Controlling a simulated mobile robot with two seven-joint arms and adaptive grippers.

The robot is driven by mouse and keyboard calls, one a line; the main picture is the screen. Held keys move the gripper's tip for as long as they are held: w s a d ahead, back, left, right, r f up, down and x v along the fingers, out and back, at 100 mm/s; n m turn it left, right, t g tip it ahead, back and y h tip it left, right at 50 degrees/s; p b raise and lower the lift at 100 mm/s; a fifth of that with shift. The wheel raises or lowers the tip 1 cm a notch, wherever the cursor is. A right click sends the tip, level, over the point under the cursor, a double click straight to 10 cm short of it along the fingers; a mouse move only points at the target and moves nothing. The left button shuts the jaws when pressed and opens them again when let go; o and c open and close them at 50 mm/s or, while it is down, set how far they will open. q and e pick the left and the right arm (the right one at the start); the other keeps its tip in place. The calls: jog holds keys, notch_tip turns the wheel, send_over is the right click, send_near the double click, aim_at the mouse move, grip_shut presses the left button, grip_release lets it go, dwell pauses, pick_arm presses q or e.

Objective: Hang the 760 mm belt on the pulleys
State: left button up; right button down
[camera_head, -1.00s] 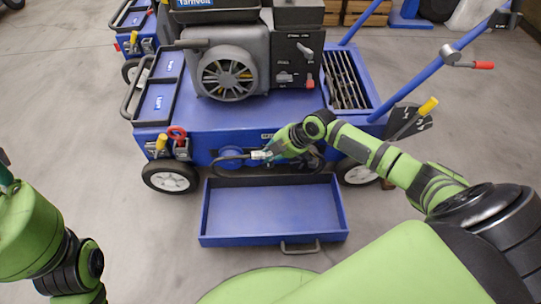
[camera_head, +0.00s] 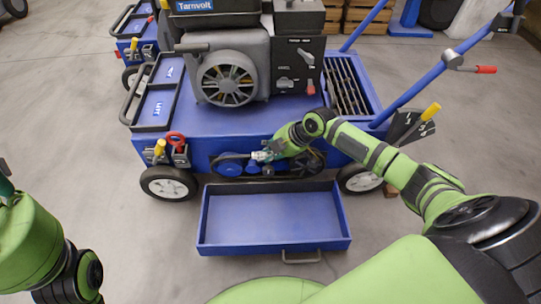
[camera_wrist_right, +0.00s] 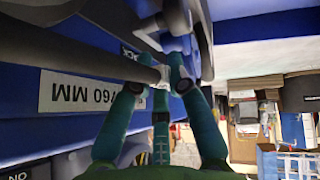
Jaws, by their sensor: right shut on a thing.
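My right gripper (camera_head: 262,156) is at the blue cart's (camera_head: 190,122) front side, just above the drawer. It is shut on a dark strand, which I take to be the belt; the teal fingers (camera_wrist_right: 160,85) close around its end in the wrist view. How the rest of the belt runs is unclear. A blue pulley (camera_head: 229,166) is left of the gripper, and a dark spoked pulley (camera_head: 309,161) is right of it, partly behind my arm. A 760 MM label (camera_wrist_right: 90,93) shows upside down on a blue surface. Only a sliver of my left gripper (camera_head: 5,186) shows at the left edge.
An open, empty blue drawer (camera_head: 205,222) sticks out below the pulleys. The engine (camera_head: 226,78) with its fan cover stands on the cart. A red ring handle (camera_head: 177,140) and yellow-topped lever (camera_head: 159,148) are at the cart's left corner.

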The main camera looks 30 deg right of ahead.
jog(key=shift+w+d+b, duration=0.2)
jog(key=shift+w+b, duration=0.1)
jog(key=shift+w, duration=0.2)
jog(key=shift+f, duration=0.35)
dwell(0.3)
jog(key=c, duration=1.1)
grip_release()
jog(key=shift+d, duration=0.1)
